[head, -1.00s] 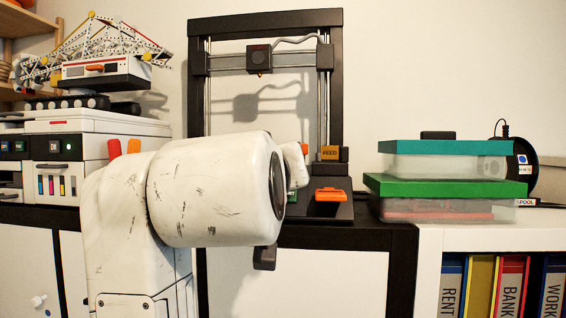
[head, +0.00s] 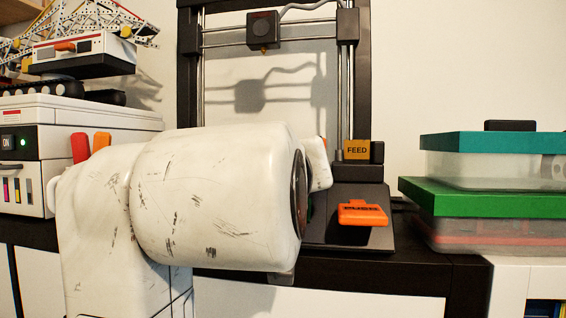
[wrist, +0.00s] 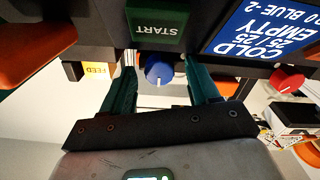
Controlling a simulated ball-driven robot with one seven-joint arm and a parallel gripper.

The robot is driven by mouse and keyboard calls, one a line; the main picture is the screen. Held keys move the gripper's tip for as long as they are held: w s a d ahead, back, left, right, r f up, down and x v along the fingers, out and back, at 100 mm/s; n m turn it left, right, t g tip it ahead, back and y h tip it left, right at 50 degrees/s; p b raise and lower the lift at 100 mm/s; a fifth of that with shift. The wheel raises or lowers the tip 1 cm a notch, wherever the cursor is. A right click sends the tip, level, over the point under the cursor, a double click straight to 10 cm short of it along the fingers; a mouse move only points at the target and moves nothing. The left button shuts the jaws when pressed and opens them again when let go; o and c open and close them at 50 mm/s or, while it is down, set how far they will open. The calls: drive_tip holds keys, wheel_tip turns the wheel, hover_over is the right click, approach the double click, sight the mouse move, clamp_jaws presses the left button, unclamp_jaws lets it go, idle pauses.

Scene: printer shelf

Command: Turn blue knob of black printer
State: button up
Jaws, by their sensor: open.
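The black printer (head: 188,80) stands behind my arm in the head view, with an open upright frame and a dark bed. Its blue knob (wrist: 159,74) shows in the wrist view, just below a green START button (wrist: 157,22). My gripper (wrist: 161,66) is open, with a teal finger on each side of the blue knob. Neither finger clearly touches the knob; exact depth is hard to judge. In the head view my arm hides the knob and the gripper's fingers.
Green-lidded boxes (head: 480,197) stand right; a white printer (head: 90,125) stands left.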

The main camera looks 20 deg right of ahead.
idle(0.3)
drive_tip(key=shift+w+d, duration=0.1)
drive_tip(key=shift+c, duration=0.9)
drive_tip(key=c, duration=0.9)
drive_tip(key=shift+o, duration=0.2)
drive_tip(key=m+b, duration=0.2)
drive_tip(key=m, duration=0.1)
drive_tip(key=shift+f+m+b, duration=0.1)
drive_tip(key=shift+m+b, duration=1.25)
drive_tip(key=shift+m, duration=0.95)
